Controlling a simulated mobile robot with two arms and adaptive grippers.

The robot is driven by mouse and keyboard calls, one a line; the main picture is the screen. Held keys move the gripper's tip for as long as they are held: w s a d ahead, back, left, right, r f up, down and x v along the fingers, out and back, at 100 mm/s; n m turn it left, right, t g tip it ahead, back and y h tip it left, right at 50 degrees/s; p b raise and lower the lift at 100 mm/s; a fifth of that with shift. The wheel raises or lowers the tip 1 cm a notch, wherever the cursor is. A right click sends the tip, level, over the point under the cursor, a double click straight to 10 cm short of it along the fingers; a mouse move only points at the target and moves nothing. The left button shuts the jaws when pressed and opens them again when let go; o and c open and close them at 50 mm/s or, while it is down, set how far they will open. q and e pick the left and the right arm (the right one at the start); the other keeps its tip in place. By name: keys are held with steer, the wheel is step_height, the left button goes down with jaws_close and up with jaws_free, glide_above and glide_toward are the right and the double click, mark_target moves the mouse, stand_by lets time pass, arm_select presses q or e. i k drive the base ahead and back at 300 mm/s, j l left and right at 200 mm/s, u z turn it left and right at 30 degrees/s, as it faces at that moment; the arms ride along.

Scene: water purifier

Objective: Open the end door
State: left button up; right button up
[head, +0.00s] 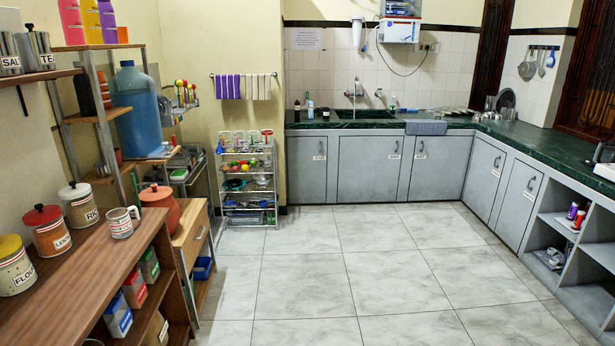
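Grey cabinet doors stand under the dark green counter in the head view, and all look shut. On the back wall are a narrow left door (306,175), a wide middle door (366,175) and a right door (441,175). On the right run are a door near the corner (480,180) and a door beside the open shelves (515,210). I cannot tell which one is the end door. Neither of my grippers is in view.
The tiled floor (340,280) is clear up to the cabinets. A wooden shelf unit (85,290) with jars stands at the left, and a wire rack (249,208) stands left of the back cabinets. Open shelves (566,202) hold small items at the right.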

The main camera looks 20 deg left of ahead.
mark_target(306, 156)
steer(key=i+l+u, duration=0.2)
steer(key=i, duration=0.25)
steer(key=i+l+u, duration=0.2)
steer(key=i, duration=0.3)
steer(key=i+j+u, duration=0.25)
steer(key=i, duration=0.85)
steer(key=i+u, duration=0.3)
steer(key=i, duration=0.8)
